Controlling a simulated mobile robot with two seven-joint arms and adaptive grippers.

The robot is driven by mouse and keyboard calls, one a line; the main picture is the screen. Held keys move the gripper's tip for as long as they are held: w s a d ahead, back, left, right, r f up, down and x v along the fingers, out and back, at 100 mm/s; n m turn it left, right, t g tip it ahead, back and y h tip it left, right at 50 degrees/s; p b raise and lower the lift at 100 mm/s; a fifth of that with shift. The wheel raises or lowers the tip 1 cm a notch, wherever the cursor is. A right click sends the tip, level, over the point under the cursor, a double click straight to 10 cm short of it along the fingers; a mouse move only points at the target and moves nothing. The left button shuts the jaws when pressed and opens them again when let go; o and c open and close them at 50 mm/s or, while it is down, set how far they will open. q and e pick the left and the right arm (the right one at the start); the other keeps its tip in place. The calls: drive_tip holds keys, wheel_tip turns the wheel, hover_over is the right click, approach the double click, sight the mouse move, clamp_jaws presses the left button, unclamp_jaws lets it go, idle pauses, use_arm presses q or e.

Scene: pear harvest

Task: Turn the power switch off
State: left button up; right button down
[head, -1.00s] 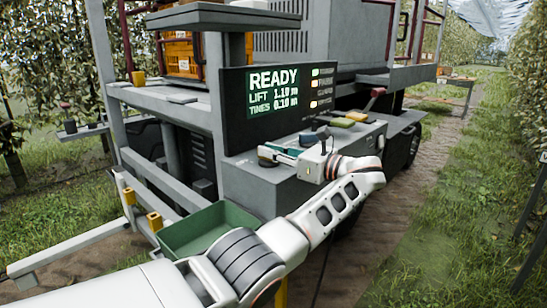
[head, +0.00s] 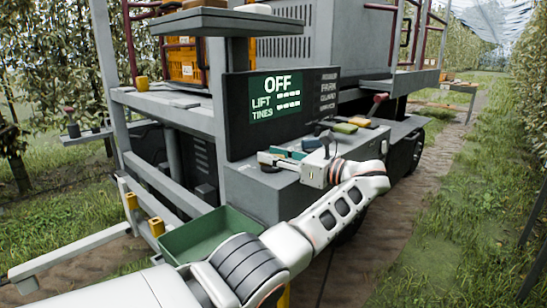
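The display panel (head: 277,97) on the grey machine reads OFF, with dashes beside LIFT and TINES. The indicator lights on its right side are dark. My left gripper (head: 266,160) reaches leftward over the grey control console (head: 254,192) below the panel. Its fingertips are at a small dark round knob (head: 269,168), which may be the power switch. The fingers partly cover the knob, so I cannot tell its position or whether they grip it. My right gripper is not in view.
A green tray (head: 205,235) is below. An orange crate (head: 183,65) stands on the platform. A grassy path (head: 430,220) is open at right.

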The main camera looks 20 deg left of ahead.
use_arm(q)
wheel_tip(320, 180, up, 10)
drive_tip(key=shift+f, duration=0.1)
idle(0.7)
